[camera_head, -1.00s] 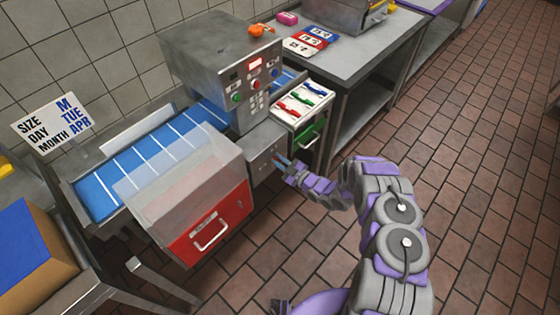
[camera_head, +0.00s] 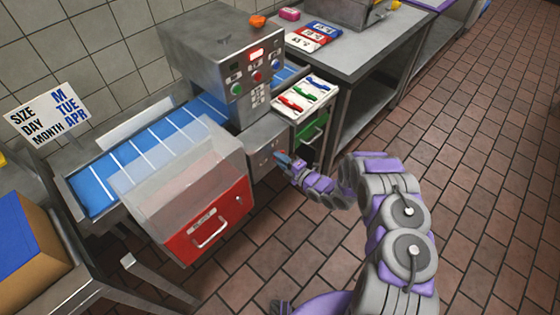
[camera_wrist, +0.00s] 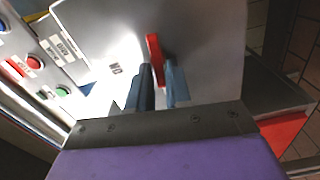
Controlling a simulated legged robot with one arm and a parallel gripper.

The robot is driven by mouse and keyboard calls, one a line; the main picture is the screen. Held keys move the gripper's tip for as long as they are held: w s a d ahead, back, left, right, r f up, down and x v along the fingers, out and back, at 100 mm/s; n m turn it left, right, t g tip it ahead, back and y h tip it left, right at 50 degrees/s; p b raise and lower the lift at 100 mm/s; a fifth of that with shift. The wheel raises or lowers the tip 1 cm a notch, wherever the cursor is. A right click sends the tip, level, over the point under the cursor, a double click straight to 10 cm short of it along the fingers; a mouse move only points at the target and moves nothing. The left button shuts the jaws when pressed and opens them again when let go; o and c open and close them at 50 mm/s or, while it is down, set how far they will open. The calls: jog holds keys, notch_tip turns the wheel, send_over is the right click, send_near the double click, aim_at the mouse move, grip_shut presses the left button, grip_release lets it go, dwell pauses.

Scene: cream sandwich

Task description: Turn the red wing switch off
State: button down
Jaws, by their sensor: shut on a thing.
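The red wing switch (camera_wrist: 155,58) is a narrow red lever on a pale grey metal panel (camera_wrist: 95,30) in the wrist view. My gripper (camera_wrist: 160,88) has its two blue-grey fingers on either side of the lever's near end, shut on it. The far part of the lever sticks out beyond the fingertips. A small label (camera_wrist: 115,69), upside down, sits left of it. In the head view my gripper (camera_head: 281,157) is at the front of the grey box (camera_head: 265,140) below the machine's control panel; the switch is mostly hidden there.
A red drawer unit (camera_head: 208,228) with a clear cover stands left of my gripper. A green-fronted drawer (camera_head: 312,135) is close behind, under a white tray (camera_head: 325,90) of coloured pieces. A blue conveyor (camera_head: 125,170) runs left. Tiled floor (camera_head: 470,190) is open at right.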

jog(key=shift+s+a+f+n+b, duration=0.1)
jog(key=shift+f+n+b, duration=0.25)
jog(key=shift+n, duration=0.25)
jog(key=c, duration=1.3)
grip_release()
jog(key=shift+o, duration=0.5)
jog(key=shift+r, duration=0.1)
jog(key=p+v, duration=0.1)
jog(key=v, duration=1.6)
jog(key=shift+p, duration=0.35)
jog(key=shift+s+d, duration=0.1)
jog(key=shift+d, duration=0.15)
